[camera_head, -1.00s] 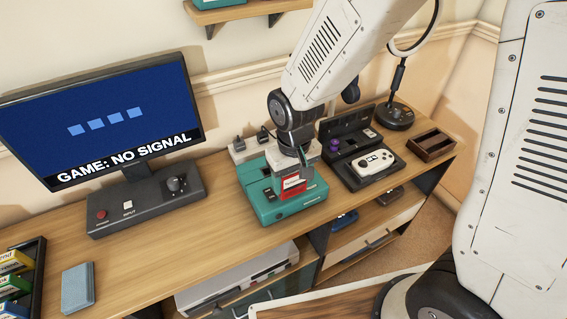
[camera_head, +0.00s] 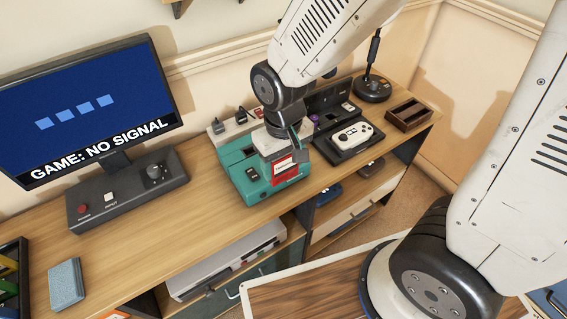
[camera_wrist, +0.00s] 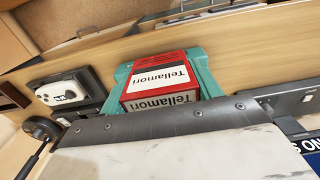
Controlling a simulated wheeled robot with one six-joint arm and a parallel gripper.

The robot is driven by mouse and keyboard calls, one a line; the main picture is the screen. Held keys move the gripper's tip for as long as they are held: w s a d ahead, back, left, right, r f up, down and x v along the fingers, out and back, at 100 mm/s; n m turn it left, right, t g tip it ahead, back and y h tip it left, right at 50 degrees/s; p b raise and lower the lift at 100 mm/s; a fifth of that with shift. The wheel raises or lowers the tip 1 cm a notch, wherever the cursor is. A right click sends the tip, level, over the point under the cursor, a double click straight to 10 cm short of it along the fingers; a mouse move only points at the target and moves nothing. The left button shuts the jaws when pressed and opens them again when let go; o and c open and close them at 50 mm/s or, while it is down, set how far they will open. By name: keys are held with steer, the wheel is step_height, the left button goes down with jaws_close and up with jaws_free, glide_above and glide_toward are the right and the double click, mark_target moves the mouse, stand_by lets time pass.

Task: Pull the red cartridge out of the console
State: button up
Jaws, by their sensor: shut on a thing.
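The red cartridge (camera_head: 285,176) with a white label is at the teal console (camera_head: 242,185) on the wooden desk in the head view. My gripper (camera_head: 277,148) is above the console, shut on the cartridge's upper part. In the wrist view the cartridge (camera_wrist: 158,82) shows its red top and front with "Tellamori" labels, with teal console parts (camera_wrist: 121,76) around it. The fingers hide part of the cartridge in the head view. I cannot tell whether its lower end is clear of the slot.
The monitor (camera_head: 82,105) reads "GAME: NO SIGNAL" behind a dark control box (camera_head: 130,193). A black case with a white controller (camera_head: 352,135) is close to the console's right. An empty wooden tray (camera_head: 408,114) and a lamp base (camera_head: 372,88) stand farther right.

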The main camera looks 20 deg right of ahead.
steer(key=shift+r, duration=1.45)
